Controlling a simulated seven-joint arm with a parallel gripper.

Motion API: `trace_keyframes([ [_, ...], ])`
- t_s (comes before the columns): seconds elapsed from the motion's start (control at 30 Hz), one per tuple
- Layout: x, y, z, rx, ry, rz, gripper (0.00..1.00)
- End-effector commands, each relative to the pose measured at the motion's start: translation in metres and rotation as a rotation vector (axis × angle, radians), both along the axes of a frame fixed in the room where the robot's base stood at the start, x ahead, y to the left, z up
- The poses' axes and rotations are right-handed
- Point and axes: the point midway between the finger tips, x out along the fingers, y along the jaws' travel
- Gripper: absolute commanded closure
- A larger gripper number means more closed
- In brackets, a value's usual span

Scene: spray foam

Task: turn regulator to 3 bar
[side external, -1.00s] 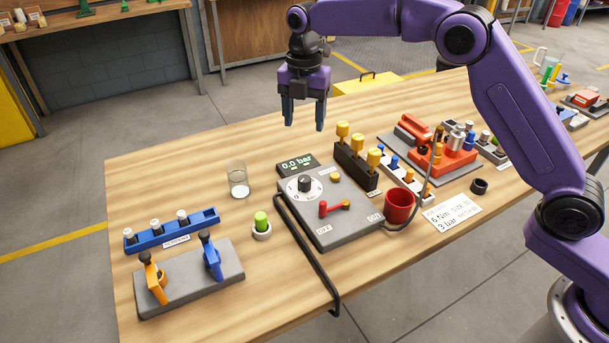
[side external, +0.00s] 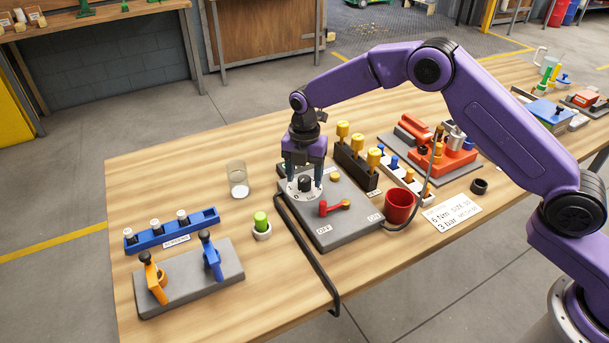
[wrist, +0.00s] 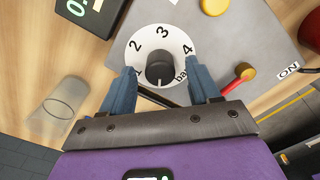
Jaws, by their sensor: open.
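The regulator is a grey panel (side external: 345,222) with a white dial numbered 1 to 4 and marked "bar". Its black knob (side external: 305,183) stands in the dial's middle, and the knob also shows in the wrist view (wrist: 160,69). My gripper (side external: 304,178) is pointed down at the dial, with its blue fingers apart on either side of the knob; it also shows in the wrist view (wrist: 163,80). I cannot tell whether either finger touches the knob. The pressure display (wrist: 90,12) is partly cut off in the wrist view and mostly hidden behind my gripper in the side view.
A red lever (side external: 334,207) and a yellow button (side external: 335,177) are on the panel. A clear glass (side external: 238,180) and a green-topped piece (side external: 261,224) stand left of it. A red cup (side external: 399,206) is at its right. A black hose runs along the panel's left side.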

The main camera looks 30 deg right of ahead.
Motion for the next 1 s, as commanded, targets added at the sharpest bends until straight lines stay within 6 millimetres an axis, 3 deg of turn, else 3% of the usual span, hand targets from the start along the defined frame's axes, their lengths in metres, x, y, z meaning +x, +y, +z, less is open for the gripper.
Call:
trace_keyframes([
  [0.37, -0.0001, -0.0003, -0.0061, 0.0, 0.0, -0.001, 0.39],
  [0.53, -0.0001, -0.0003, -0.006, -0.001, 0.001, -0.001, 0.91],
  [0.57, -0.0001, -0.0003, -0.0059, -0.001, 0.001, -0.001, 0.95],
  [1.0, -0.0001, -0.0005, -0.0055, -0.001, 0.001, -0.085, 0.95],
])
